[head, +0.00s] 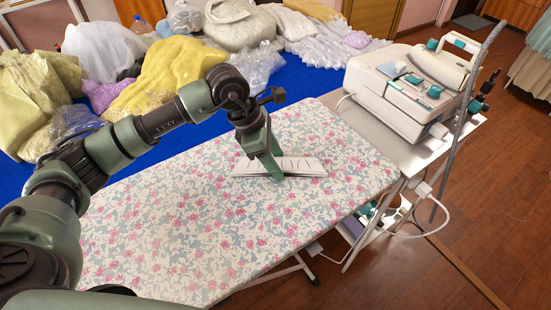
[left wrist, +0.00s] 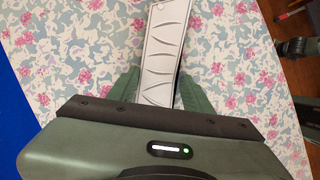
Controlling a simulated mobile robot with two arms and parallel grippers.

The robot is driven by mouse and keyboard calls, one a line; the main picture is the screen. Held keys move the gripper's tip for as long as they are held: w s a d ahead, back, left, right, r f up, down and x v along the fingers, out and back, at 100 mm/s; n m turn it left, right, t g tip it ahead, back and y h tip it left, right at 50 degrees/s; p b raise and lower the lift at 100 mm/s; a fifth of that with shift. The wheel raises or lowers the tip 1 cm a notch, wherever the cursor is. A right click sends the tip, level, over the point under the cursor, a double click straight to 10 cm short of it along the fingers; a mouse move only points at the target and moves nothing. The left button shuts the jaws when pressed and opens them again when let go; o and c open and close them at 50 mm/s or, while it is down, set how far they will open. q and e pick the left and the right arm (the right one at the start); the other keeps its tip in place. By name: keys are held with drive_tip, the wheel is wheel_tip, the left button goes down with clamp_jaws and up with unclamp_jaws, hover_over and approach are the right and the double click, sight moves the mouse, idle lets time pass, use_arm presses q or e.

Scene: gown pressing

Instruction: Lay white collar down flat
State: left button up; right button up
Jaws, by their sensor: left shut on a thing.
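The white collar (head: 306,167) is a long narrow strip with dark curved lines along it. It is at the middle of the flowered ironing board (head: 160,235), lying left to right in the head view. My left gripper (head: 275,174) points down and is shut on the collar near its middle. In the left wrist view the collar (left wrist: 163,45) runs up between the two green fingers (left wrist: 157,88), broad face showing. I cannot tell whether it touches the board or hangs just above it. The part under the gripper body is hidden. My right gripper does not show.
A steam station (head: 405,90) stands on the white shelf at the board's right end, with a grey hose (head: 466,110) beside it. Bagged garments and a yellow cloth (head: 165,72) lie on the blue surface (head: 310,82) behind. The board around the collar is clear.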

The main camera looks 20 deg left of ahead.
use_arm(q)
drive_tip(key=o, duration=1.4)
drive_tip(key=b+v, duration=0.1)
drive_tip(key=v, duration=0.5)
drive_tip(key=shift+a+r, duration=0.2)
drive_tip(key=shift+r, duration=0.1)
drive_tip(key=shift+s+a+r+b, duration=0.15)
drive_tip(key=shift+r+b, duration=0.15)
drive_tip(key=shift+r, duration=0.25)
